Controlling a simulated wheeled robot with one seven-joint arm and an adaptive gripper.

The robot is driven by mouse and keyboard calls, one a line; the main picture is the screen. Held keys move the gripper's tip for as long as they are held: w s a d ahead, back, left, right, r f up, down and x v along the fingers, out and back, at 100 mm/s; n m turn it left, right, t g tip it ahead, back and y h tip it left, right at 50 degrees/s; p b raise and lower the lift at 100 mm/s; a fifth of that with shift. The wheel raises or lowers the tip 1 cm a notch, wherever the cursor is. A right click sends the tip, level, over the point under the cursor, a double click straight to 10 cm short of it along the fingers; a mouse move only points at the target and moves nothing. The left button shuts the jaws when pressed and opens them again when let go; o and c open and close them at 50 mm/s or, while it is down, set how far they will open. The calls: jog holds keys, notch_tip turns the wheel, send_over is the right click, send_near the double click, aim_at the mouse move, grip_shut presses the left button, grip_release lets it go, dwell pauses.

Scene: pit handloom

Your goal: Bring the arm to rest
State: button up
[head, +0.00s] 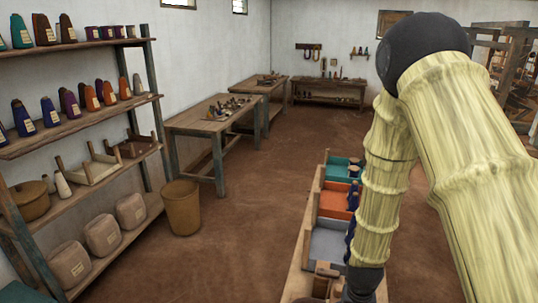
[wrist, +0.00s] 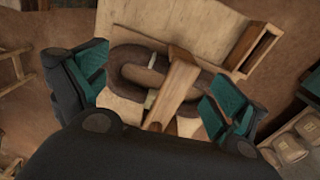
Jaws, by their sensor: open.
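My arm (head: 390,165) shows on the right of the head view, bent at a dark joint at the top and hanging down toward a wooden bench with trays. In the wrist view my gripper (wrist: 158,90) is open, with its two teal-padded fingers wide apart. Nothing is held between them. Below the fingers lies a dark oval ring-like thing (wrist: 128,68) with a wooden bar (wrist: 175,85) across it. I cannot tell whether the gripper touches either. In the head view the gripper itself is mostly cut off at the bottom edge.
Trays in teal (head: 343,168), orange (head: 338,203) and grey (head: 328,242) line the bench beside my arm. A shelf (head: 85,125) with yarn cones stands at the left, a bin (head: 182,207) beside it. Worktables (head: 215,121) stand behind. The brown floor (head: 245,230) between is clear.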

jog(key=s+f+n, duration=0.1)
jog(key=s+f, duration=0.7)
jog(key=s, duration=0.5)
jog(key=s+f+n, duration=0.1)
jog(key=s+f, duration=0.7)
jog(key=s, duration=0.5)
notch_tip(320, 180, down, 15)
jog(key=b, duration=1.4)
jog(key=shift+w+a+r, duration=0.15)
jog(key=shift+a, duration=0.15)
jog(key=shift+c, duration=0.4)
